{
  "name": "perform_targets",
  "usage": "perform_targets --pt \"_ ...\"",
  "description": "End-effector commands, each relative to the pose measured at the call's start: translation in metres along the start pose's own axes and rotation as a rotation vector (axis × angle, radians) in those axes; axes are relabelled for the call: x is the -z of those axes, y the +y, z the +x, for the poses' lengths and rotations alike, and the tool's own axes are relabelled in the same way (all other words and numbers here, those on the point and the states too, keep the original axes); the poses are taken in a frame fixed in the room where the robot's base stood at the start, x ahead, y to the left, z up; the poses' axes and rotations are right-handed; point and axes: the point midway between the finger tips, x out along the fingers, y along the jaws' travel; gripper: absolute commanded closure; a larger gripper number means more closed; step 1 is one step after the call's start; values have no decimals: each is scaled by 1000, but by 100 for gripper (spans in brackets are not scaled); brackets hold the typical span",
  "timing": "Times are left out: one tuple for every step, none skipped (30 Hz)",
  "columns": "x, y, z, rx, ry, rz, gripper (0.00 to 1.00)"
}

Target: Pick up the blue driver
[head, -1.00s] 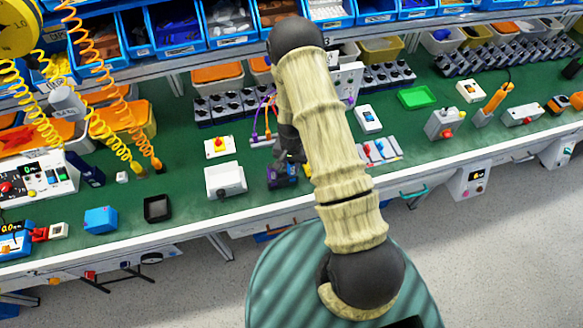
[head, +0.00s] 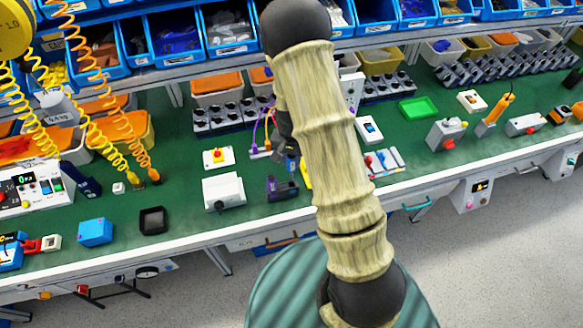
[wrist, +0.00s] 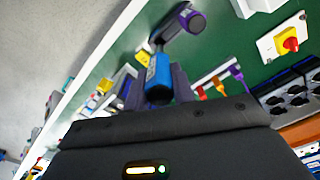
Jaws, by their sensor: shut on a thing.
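The blue driver (wrist: 158,80) shows in the wrist view as a short blue handle with a pale label. It sits between the two dark fingers of my gripper (wrist: 157,84), which is shut on it. In the head view my gripper (head: 287,143) is partly hidden behind my arm, above the bench, and I cannot make out the blue driver there. Whether the driver is clear of the bench is hard to tell.
A dark tool with purple parts (head: 281,187) stands on the green bench below my gripper. A white box (head: 224,192) and a red-knobbed switch (head: 217,157) are to its left. A tool rack (head: 384,162) lies to the right. Blue bins (head: 230,30) line the back.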

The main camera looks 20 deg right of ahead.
Motion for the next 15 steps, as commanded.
perform_targets --pt "0 0 -4 1 1 0 99" --pt "0 0 -5 1 0 0 99" --pt "0 0 -6 0 -1 1 99" --pt "-1 0 -7 0 -1 1 99" --pt "-1 0 -8 0 -1 1 99" --pt "-1 0 -8 0 -1 1 99" --pt "-1 0 -8 0 -1 1 99" --pt "-1 0 -8 0 -1 1 99" --pt "-1 0 -8 0 -1 1 99" --pt "-1 0 -8 0 -1 1 99" --pt "-1 0 -8 0 -1 1 99" --pt "-1 0 -8 0 -1 0 99" --pt "-1 0 -8 0 -1 0 99" --pt "-1 0 -8 0 -1 0 99" --pt "0 0 -8 0 -1 0 99"
